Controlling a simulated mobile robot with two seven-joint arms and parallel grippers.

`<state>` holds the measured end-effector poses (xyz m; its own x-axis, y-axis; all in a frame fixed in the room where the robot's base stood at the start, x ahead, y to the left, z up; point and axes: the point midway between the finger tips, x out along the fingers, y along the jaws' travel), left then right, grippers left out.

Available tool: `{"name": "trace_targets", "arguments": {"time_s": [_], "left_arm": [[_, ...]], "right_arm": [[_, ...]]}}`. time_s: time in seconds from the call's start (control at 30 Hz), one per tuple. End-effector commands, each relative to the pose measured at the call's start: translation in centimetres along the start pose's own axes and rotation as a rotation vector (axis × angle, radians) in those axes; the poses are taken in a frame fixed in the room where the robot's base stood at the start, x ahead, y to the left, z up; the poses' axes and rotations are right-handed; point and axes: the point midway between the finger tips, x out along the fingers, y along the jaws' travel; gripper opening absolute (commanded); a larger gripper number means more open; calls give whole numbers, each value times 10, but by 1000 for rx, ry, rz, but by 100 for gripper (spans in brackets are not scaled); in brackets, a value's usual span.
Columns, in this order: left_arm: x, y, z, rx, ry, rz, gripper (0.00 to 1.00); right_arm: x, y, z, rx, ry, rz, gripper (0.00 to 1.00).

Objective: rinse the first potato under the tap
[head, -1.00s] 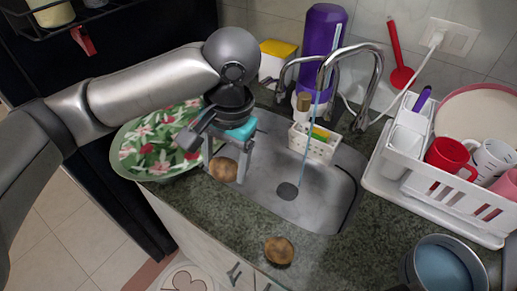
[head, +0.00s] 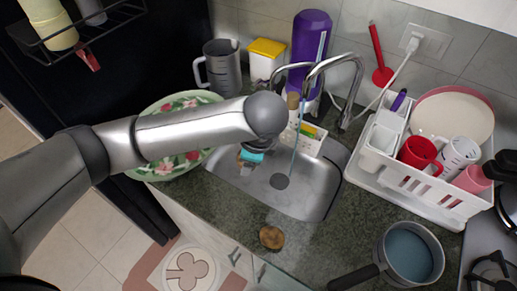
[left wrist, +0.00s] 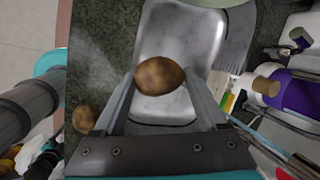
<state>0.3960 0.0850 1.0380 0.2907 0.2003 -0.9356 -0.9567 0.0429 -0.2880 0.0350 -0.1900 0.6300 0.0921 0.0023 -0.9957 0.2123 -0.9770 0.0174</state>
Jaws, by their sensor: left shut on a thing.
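My left gripper (left wrist: 160,88) is shut on a brown potato (left wrist: 160,75), held between its two fingertips over the steel sink (left wrist: 188,32). In the head view my left forearm hides the held potato and most of the gripper (head: 252,157), which is at the sink's left part. The curved chrome tap (head: 337,62) stands behind the sink. A thin water stream (head: 296,140) falls from it to the drain (head: 280,181), right of my gripper. A second potato (head: 271,238) lies on the counter in front of the sink. My right gripper is not in view.
A floral bowl (head: 150,172) stands left of the sink, partly behind my arm. A sponge caddy (head: 312,145) sits at the sink's back edge. A white dish rack (head: 416,178) and a pot (head: 408,252) are at the right. A purple bottle (head: 309,35) stands behind.

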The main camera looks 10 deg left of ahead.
Motion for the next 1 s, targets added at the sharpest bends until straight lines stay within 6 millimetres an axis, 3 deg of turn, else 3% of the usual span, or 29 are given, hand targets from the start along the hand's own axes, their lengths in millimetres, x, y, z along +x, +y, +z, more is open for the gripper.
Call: {"name": "trace_targets", "arguments": {"time_s": [0.5,1.0], "left_arm": [[3,-7,-11,626,137,-233,16],[3,-4,-20,1104,290,-451,16]], "right_arm": [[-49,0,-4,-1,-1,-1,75],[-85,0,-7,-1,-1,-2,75]]}}
